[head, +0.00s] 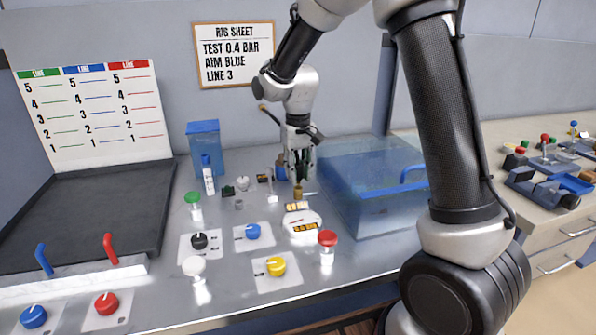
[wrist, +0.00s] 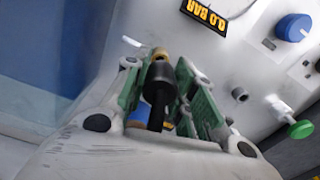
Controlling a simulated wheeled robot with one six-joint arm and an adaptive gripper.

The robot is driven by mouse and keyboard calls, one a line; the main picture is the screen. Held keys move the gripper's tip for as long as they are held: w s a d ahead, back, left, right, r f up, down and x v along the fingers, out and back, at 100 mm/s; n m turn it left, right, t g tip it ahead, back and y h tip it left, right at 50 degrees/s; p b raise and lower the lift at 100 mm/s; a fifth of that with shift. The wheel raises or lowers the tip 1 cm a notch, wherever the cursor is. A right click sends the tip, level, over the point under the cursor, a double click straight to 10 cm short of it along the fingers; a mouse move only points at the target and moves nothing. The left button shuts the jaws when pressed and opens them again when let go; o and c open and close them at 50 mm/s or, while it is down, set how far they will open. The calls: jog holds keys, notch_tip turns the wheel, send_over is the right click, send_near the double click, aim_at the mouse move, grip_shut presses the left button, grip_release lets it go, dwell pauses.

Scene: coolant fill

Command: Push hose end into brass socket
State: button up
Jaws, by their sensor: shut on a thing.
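My gripper (head: 298,168) points down over the back of the steel bench. In the wrist view, the green-padded fingers of my gripper (wrist: 162,88) are shut on a black hose end (wrist: 158,82). The brass socket (head: 298,190) stands just below the fingertips in the head view. In the wrist view the brass socket (wrist: 160,54) shows right beyond the tip of the hose end, roughly in line with it. The hose end covers part of it, so I cannot tell whether they touch or how deep the end sits.
A clear blue tank (head: 365,205) stands close to the right of my gripper. A display (wrist: 206,15) reads 0.0 BAR.

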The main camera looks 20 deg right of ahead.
aim_at(298, 165)
jog(key=shift+f, duration=1.4)
jog(key=shift+r, duration=1.1)
jog(key=shift+f, duration=1.05)
dwell(0.9)
jog(key=o, duration=0.9)
notch_tip(298, 165, up, 12)
jog(key=shift+f, duration=0.1)
